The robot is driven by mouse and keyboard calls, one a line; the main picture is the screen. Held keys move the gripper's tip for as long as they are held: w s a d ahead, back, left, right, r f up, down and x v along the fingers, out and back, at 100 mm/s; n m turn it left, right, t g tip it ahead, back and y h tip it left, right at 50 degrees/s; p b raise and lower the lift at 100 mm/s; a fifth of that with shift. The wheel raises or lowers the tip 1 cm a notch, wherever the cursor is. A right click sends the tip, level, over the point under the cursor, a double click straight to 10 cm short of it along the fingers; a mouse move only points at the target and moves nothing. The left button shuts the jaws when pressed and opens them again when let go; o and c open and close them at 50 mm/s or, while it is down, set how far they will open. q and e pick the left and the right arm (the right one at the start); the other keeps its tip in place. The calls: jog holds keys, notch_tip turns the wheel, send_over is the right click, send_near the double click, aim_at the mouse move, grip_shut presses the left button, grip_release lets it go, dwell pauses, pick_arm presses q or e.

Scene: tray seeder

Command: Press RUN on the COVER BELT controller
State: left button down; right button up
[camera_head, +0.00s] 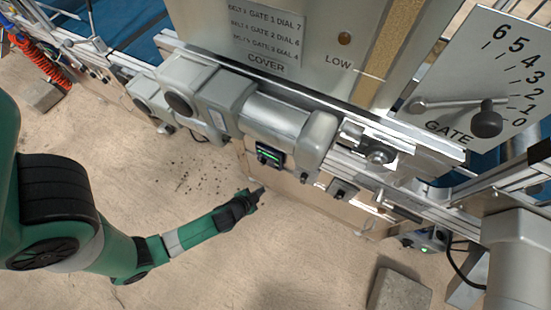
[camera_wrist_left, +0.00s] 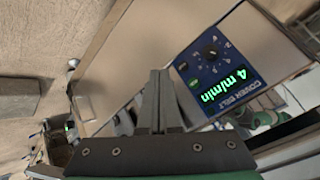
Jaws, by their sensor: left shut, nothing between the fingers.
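The COVER BELT controller (camera_head: 269,156) is a small dark box with a lit green display, mounted on the machine's front below the grey motor housing. In the left wrist view its blue face (camera_wrist_left: 232,106) shows a "4 m/min" display (camera_wrist_left: 230,85), a black knob (camera_wrist_left: 210,52) and a small green button (camera_wrist_left: 195,83). The button's lettering is too small to read. My left gripper (camera_head: 261,190) is shut and empty, below and slightly left of the controller in the head view. Its fingertips (camera_wrist_left: 159,73) appear left of the green button in the left wrist view; contact is not visible.
The GATE scale plate (camera_head: 485,75) with its black knob (camera_head: 487,120) stands at upper right. The COVER hopper (camera_head: 330,40) is above the controller. Another small box with a green light (camera_head: 424,248) sits lower right. The floor around my left arm has free room.

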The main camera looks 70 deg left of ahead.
aim_at(277, 164)
pick_arm(q)
jog(key=shift+d, duration=0.1)
jog(key=w+a, duration=0.5)
jog(key=w, duration=0.2)
jog(key=shift+a, duration=0.4)
dwell(1.9)
jog(key=shift+w+a, duration=0.25)
jog(key=shift+w, duration=0.05)
